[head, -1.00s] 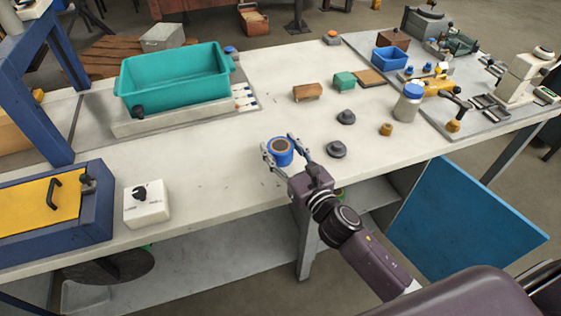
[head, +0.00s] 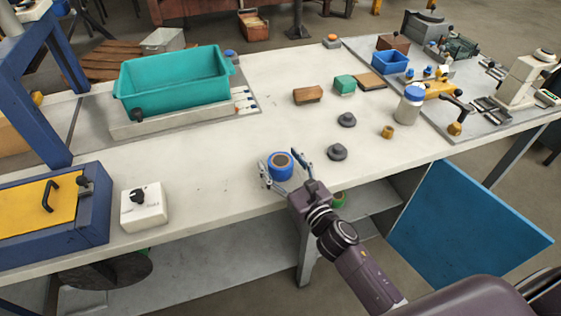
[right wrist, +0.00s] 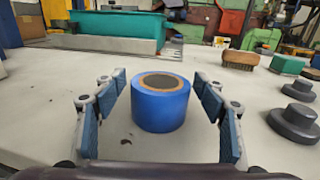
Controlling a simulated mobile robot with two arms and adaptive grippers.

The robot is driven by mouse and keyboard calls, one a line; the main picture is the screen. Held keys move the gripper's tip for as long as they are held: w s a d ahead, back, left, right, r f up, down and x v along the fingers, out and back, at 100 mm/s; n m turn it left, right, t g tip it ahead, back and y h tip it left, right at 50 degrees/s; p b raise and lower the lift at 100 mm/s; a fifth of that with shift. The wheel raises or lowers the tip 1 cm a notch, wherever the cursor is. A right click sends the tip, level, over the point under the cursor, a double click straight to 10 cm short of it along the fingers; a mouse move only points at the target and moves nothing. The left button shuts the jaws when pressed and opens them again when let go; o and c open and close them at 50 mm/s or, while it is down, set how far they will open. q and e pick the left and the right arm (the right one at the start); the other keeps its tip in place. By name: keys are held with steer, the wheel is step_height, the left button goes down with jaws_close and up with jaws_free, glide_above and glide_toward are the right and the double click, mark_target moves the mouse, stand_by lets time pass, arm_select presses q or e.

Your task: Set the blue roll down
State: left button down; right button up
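The blue roll (head: 280,166) stands upright on the white bench top near its front edge, its round brown-ringed end facing up. My right gripper (head: 281,170) is open around the near side of the roll. In the right wrist view, the roll (right wrist: 160,104) stands between the two fingers (right wrist: 160,115), with a clear gap on each side, so neither finger touches it. My left gripper is not in view.
Two dark knobbed weights (head: 337,152) (head: 347,119) stand right of the roll. A wooden brush (head: 308,94) and a green block (head: 344,84) lie farther back. A teal bin (head: 175,80) and a white switch box (head: 144,206) are left. Bench space left of the roll is clear.

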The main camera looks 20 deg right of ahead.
steer(key=shift+r, duration=0.1)
steer(key=shift+s, duration=0.15)
steer(key=s+d+b, duration=0.2)
steer(key=s, duration=0.9)
steer(key=shift+s+d, duration=0.15)
steer(key=shift+s, duration=0.1)
